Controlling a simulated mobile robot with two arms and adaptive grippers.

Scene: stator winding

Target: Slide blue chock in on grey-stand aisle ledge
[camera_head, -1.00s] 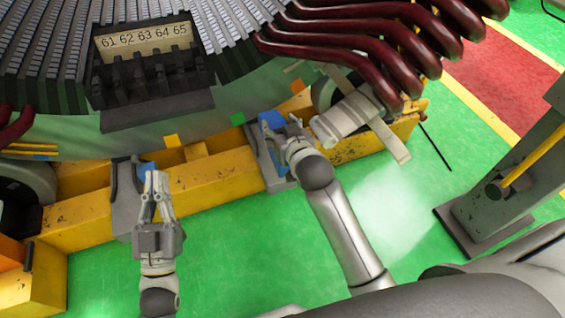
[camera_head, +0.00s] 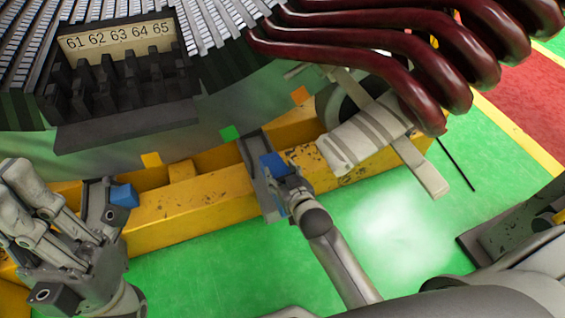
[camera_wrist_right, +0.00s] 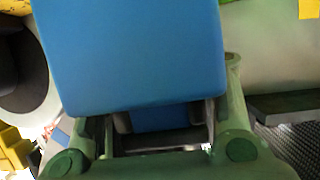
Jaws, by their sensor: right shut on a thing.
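My right gripper (camera_head: 284,180) is shut on a blue chock (camera_head: 271,164). The chock is at the grey stand (camera_head: 255,178) on the yellow beam, close beside its upright plate. In the right wrist view the chock (camera_wrist_right: 135,55) fills the upper middle, with the gripper fingers (camera_wrist_right: 160,125) at its lower end. The ledge under it is hidden. My left gripper (camera_head: 60,225) is large at the left edge, seen at an angle that does not clearly show its opening. A second blue chock (camera_head: 124,195) shows just right of it, by another, partly covered grey stand.
The stator with its numbered slot block (camera_head: 120,90) fills the upper left. Dark red bent pipes (camera_head: 400,85) hang over the right of the yellow beam (camera_head: 190,212). A pale wrapped bar (camera_head: 365,140) lies near the right gripper. Green floor is clear in front.

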